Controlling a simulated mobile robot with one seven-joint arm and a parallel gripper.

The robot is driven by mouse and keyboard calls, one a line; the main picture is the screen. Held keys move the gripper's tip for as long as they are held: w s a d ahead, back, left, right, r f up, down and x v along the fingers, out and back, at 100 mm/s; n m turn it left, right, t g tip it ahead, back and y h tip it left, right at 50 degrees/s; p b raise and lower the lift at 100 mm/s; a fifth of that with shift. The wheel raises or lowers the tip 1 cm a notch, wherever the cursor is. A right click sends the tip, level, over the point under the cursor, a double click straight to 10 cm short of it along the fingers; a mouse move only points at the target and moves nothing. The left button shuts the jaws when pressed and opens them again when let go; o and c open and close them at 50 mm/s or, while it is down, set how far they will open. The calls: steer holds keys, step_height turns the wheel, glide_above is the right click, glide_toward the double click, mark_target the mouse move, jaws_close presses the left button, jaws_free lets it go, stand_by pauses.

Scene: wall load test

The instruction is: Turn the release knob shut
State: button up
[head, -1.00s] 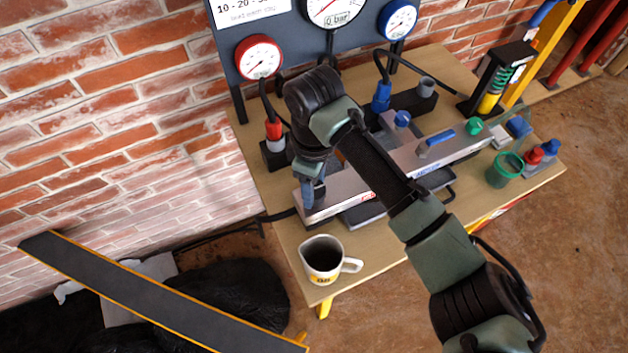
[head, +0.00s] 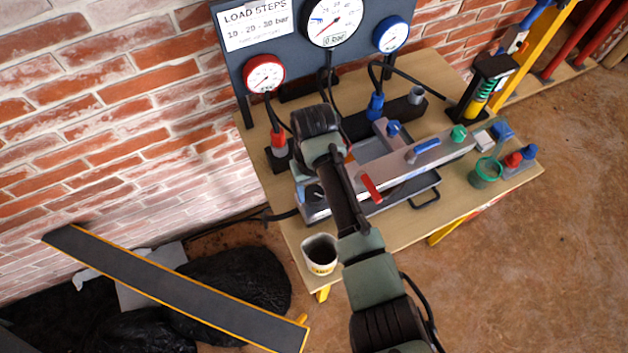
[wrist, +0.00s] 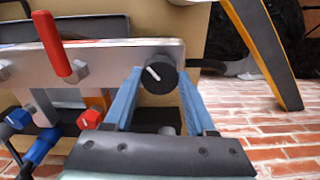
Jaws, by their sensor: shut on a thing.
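The release knob (wrist: 160,77) is round and black with a white mark. It sits at the end of a grey metal panel (wrist: 110,58) in the wrist view, with the white mark tilted towards the upper left. My gripper (wrist: 159,82) has its two blue fingers on either side of the knob and is shut on it.
A red lever (wrist: 52,42) stands out from the panel beside the knob; it also shows in the head view (head: 371,188). A blue knob (wrist: 18,118) is at lower left. A mug (head: 320,256) stands at the bench's near left corner.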

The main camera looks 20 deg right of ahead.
mark_target(314, 193)
steer(key=m+p, duration=0.2)
steer(key=m, duration=0.2)
steer(key=shift+a+r+p, duration=0.1)
steer(key=shift+p, duration=0.2)
steer(key=shift+m+p, duration=0.6)
steer(key=shift+m, duration=1.2)
steer(key=shift+w, duration=0.1)
steer(key=o, duration=1.4)
steer(key=shift+c, duration=0.2)
step_height(314, 193, up, 13)
steer(key=shift+b, duration=0.3)
